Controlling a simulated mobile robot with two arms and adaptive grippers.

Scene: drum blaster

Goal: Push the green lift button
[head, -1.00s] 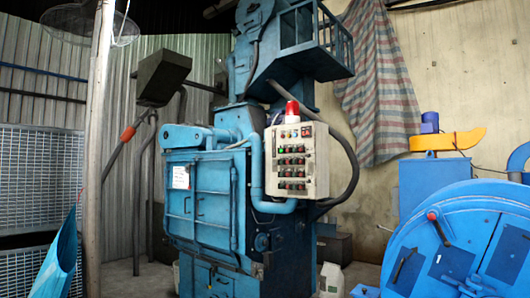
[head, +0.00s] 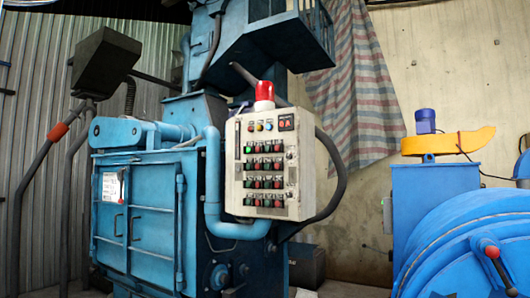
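A cream control panel (head: 264,165) is mounted on the right side of the blue drum blaster (head: 150,210), near the middle of the head view. It has several rows of small green and red buttons. A brighter green button (head: 248,149) shows at the left end of the upper button row. The labels are too small to read, so I cannot tell which green button is the lift button. A red beacon (head: 264,91) stands on top of the panel. Neither of my grippers shows in the head view.
A thick dark hose (head: 335,180) curves along the panel's right side. A blue pipe (head: 212,190) runs down its left side and bends beneath it. A blue drum machine (head: 465,240) with a red-knobbed lever fills the lower right. A dark hopper (head: 104,61) stands at upper left.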

